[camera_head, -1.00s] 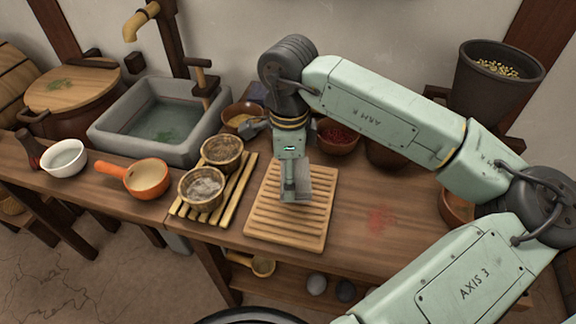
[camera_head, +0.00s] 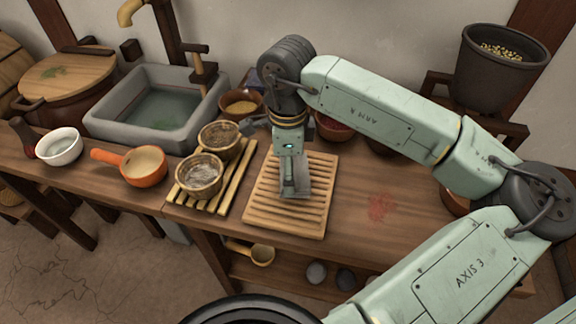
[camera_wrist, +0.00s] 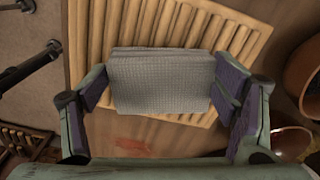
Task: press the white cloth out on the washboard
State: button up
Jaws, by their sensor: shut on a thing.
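The washboard (camera_head: 262,218) is a ribbed wooden board lying flat on the bench. It also shows in the wrist view (camera_wrist: 88,28), with its ribs running behind the cloth. The white cloth (camera_wrist: 160,82) looks pale grey, a folded, woven rectangle between my fingers. In the head view the cloth (camera_head: 302,176) is partly hidden by my gripper (camera_head: 290,188), which points down over the middle of the washboard. My gripper is shut on the cloth, one finger at each side in the wrist view. I cannot tell whether the cloth touches the ribs.
A slatted rack (camera_head: 232,200) with two wooden bowls stands close left of the washboard. An orange pan (camera_head: 143,166), a white bowl (camera_head: 59,147) and a stone sink (camera_head: 105,128) are further left. Bowls stand behind my arm. The bench right of the washboard is clear around a red stain (camera_head: 381,207).

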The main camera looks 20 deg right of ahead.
jog(key=shift+f+b, duration=0.6)
jog(key=shift+b, duration=0.2)
dwell(1.4)
jog(key=shift+r, duration=0.15)
jog(key=shift+r+p, duration=1.45)
jog(key=shift+r, duration=2)
jog(key=shift+f, duration=0.1)
